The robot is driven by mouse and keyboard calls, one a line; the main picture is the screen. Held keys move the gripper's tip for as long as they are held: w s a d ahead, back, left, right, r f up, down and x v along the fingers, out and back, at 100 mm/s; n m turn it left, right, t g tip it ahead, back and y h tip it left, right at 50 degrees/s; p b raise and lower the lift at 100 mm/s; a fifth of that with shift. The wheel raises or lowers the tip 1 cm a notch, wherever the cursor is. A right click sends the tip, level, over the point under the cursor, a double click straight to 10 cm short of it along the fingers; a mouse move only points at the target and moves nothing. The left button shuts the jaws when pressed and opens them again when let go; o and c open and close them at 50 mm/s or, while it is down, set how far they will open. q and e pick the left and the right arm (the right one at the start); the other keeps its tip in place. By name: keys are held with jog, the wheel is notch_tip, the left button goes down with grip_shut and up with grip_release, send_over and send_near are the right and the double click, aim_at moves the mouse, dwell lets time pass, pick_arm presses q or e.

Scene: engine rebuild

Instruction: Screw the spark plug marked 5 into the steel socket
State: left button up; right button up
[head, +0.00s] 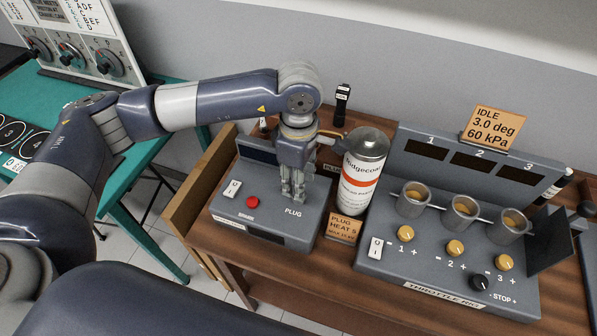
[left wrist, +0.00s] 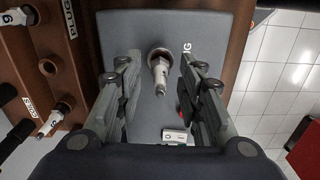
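My left gripper (head: 293,196) points down over the grey plug tester (head: 265,213), near its PLUG label. In the left wrist view the gripper (left wrist: 156,64) is open, one finger on each side of a spark plug (left wrist: 160,74). A gap shows between the plug and each finger. The plug stands in the steel socket (left wrist: 158,54) on the tester's top; how deep it sits I cannot tell, and no number shows on it. The gripper hides the plug and socket in the head view. My right gripper is not in view.
In the left wrist view a rack holds tagged plugs, one (left wrist: 60,112) at the lower left and one (left wrist: 20,16) at the upper left. The throttle rig (head: 450,263) is farther right.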

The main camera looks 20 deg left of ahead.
pick_arm(q)
grip_shut()
jog(key=shift+m+b, duration=0.8)
jog(key=shift+b, duration=0.15)
jog(key=shift+m+b, duration=1.2)
jog(key=shift+b, duration=0.05)
jog(key=shift+m+b, duration=0.4)
jog(key=shift+m, duration=0.1)
jog(key=shift+m+b, duration=1.3)
jog(key=shift+b, duration=0.15)
jog(key=shift+m+b, duration=0.85)
jog(key=shift+m, duration=0.15)
